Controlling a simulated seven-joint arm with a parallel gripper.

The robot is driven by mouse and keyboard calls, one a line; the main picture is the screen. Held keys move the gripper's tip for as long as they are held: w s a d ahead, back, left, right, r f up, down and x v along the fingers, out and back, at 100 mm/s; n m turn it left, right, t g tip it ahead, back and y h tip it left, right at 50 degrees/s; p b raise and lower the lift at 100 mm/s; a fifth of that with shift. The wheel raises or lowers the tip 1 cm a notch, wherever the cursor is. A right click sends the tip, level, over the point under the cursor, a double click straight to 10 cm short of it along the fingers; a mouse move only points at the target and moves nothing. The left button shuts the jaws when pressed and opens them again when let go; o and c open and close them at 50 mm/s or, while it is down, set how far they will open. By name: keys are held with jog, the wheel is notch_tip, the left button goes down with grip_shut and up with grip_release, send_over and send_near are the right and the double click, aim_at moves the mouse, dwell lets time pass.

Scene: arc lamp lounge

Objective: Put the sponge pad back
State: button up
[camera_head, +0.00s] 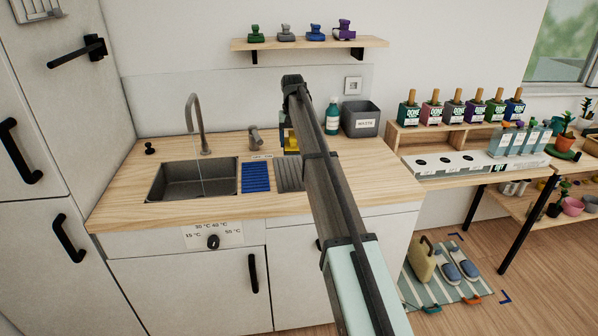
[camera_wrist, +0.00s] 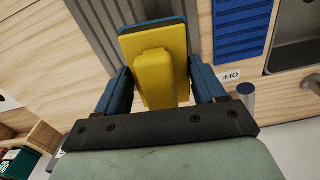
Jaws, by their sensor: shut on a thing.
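The sponge pad (camera_wrist: 158,60) is a yellow block with a raised yellow grip and a dark blue layer along its edge. My gripper (camera_wrist: 163,85) is shut on its raised part, with a blue finger on each side. In the head view my gripper (camera_head: 291,128) is over the back of the counter, and my arm hides most of it. Only a small yellow part of the pad (camera_head: 290,139) shows there. In the wrist view the grey ribbed panel (camera_wrist: 103,22) lies behind the pad; I cannot tell the gap between them.
A blue ribbed mat (camera_head: 256,177) lies between the sink (camera_head: 168,181) and the grey ribbed panel (camera_head: 289,176). A faucet (camera_head: 196,125) rises behind the sink. A teal bottle (camera_head: 333,117) and dark waste bin (camera_head: 360,119) stand right. A wall shelf (camera_head: 310,44) holds several coloured handled items.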

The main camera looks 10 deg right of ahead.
jog(key=d, duration=0.2)
jog(key=s+d+r, duration=0.1)
jog(key=shift+s+n, duration=0.1)
jog(key=shift+n, duration=0.2)
jog(key=shift+f, duration=5)
jog(key=shift+f, duration=0.15)
jog(key=o, duration=1.1)
notch_tip(320, 180, up, 12)
jog(key=shift+r, duration=0.15)
